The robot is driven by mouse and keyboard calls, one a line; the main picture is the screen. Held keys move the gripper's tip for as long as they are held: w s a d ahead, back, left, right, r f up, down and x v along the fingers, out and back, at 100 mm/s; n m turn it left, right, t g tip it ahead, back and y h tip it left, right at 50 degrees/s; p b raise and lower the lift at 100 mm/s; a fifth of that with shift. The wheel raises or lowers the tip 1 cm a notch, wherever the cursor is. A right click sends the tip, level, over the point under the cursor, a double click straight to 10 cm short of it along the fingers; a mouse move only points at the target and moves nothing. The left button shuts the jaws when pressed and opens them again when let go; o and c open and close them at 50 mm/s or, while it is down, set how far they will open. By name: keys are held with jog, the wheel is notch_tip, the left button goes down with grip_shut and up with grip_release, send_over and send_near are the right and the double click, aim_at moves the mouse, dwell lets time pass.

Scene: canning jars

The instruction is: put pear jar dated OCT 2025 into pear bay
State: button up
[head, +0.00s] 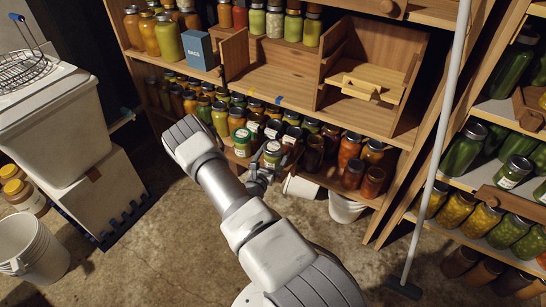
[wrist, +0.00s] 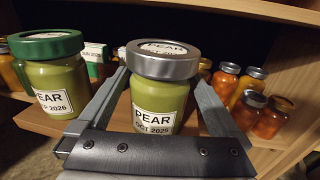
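The pear jar dated OCT 2025 (wrist: 158,98) has green contents, a silver lid and a white label facing my wrist camera. It stands upright at the front of the lower shelf, and it also shows in the head view (head: 271,153). My gripper (wrist: 160,85) is open, with one finger on each side of this jar and narrow gaps showing. The jar's base is hidden behind my gripper's palm. A green-lidded pear jar dated 2026 (wrist: 55,80) stands to its left. I cannot read which bay is the pear bay; an empty bay (head: 275,80) is on the shelf above.
Jars crowd the lower shelf behind and beside my gripper, including orange jars (wrist: 228,78) to the right. The shelf above has a divider and a wooden tray (head: 368,86) in its right bay. A blue box (head: 199,50) stands left. A pale pole (head: 437,130) rises at right.

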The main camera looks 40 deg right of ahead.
grip_shut()
dwell(0.3)
jog(key=shift+r, duration=0.1)
